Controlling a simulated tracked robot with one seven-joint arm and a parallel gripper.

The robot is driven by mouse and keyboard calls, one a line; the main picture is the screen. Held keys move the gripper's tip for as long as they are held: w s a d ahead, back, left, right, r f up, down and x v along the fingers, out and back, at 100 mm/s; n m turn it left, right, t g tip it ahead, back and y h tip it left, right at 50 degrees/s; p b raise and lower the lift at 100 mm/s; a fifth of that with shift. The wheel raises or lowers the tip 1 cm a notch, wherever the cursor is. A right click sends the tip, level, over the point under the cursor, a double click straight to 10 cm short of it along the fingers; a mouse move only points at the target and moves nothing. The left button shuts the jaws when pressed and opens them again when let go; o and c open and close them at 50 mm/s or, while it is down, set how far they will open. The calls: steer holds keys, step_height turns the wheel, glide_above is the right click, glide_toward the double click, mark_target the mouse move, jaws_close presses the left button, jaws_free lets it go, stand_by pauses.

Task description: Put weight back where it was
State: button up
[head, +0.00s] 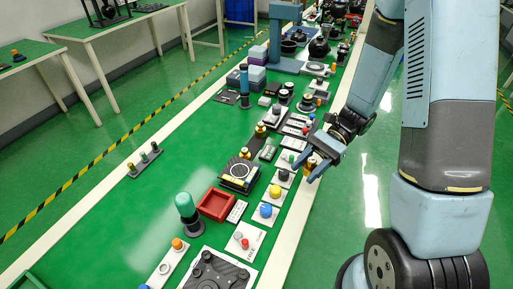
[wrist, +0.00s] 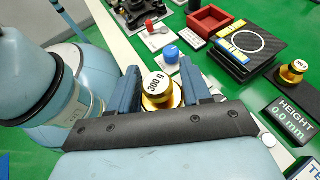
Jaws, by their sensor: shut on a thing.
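My gripper (head: 310,168) is at the right edge of the green bench in the head view. In the wrist view my gripper (wrist: 160,84) is shut on a brass weight (wrist: 158,98) marked 300 g, held between its two blue fingers. The held weight shows only partly in the head view (head: 311,162). A black scale with a white ring (head: 239,171) is left of my gripper; it also shows in the wrist view (wrist: 250,42). A second brass weight (wrist: 293,71) stands right of the scale in the wrist view. What lies under the held weight is hidden.
A height display (wrist: 291,116) reading 0.0 mm is right of my gripper in the wrist view. A red tray (head: 216,204), a blue button (head: 265,211) and a yellow button (head: 275,191) are nearby. Several devices crowd the bench; its left side is mostly clear.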

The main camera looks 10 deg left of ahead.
steer(key=w+a+r+m+t+y, duration=0.2)
steer(key=w+a+m+t+y, duration=0.1)
steer(key=w+a+m+t, duration=0.2)
steer(key=m+t, duration=0.5)
steer(key=t, duration=0.1)
glide_above(249, 146)
steer(key=d, duration=0.1)
steer(key=shift+y, duration=0.3)
steer(key=f, duration=0.5)
steer(key=shift+s+f, duration=0.25)
steer(key=shift+s, duration=0.05)
steer(key=shift+w+a+f, duration=0.3)
steer(key=shift+a+f, duration=0.2)
steer(key=shift+f, duration=1.75)
steer(key=shift+f, duration=0.6)
steer(key=o, duration=1.3)
steer(key=shift+c, duration=0.2)
